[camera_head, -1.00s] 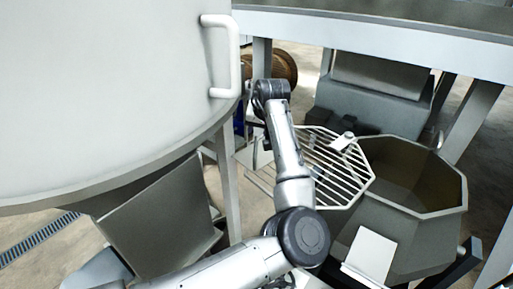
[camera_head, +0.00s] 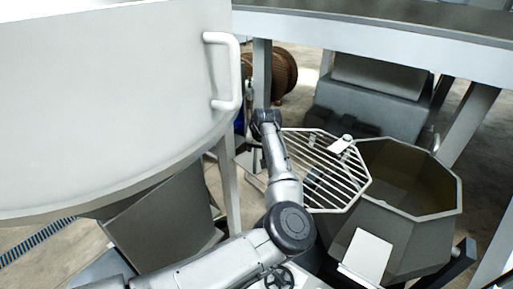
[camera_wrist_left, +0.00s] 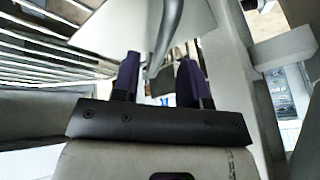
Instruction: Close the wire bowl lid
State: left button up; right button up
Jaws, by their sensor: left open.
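The wire lid (camera_head: 325,175) is a pale barred octagonal grid. In the head view it lies to the left of the grey octagonal bowl (camera_head: 405,235), beside its opening, so the bowl's mouth is uncovered. My left forearm crosses in front of the lid's left part. My left gripper is mostly hidden behind the wrist in the head view. In the left wrist view the left gripper (camera_wrist_left: 158,75) is open, with dark purple fingers on both sides of a curved grey bar (camera_wrist_left: 170,25). Contact is unclear. Lid bars (camera_wrist_left: 45,48) show at upper left. My right gripper is not in view.
A large pale drum (camera_head: 105,100) with a white handle (camera_head: 236,75) fills the upper left. A frame leg (camera_head: 229,185) stands close left of my arm. A grey beam (camera_head: 400,55) crosses behind the bowl. A pale square plate (camera_head: 367,255) is at the bowl's front.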

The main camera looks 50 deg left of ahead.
pick_arm(q)
jog(key=shift+x, duration=1.05)
grip_shut()
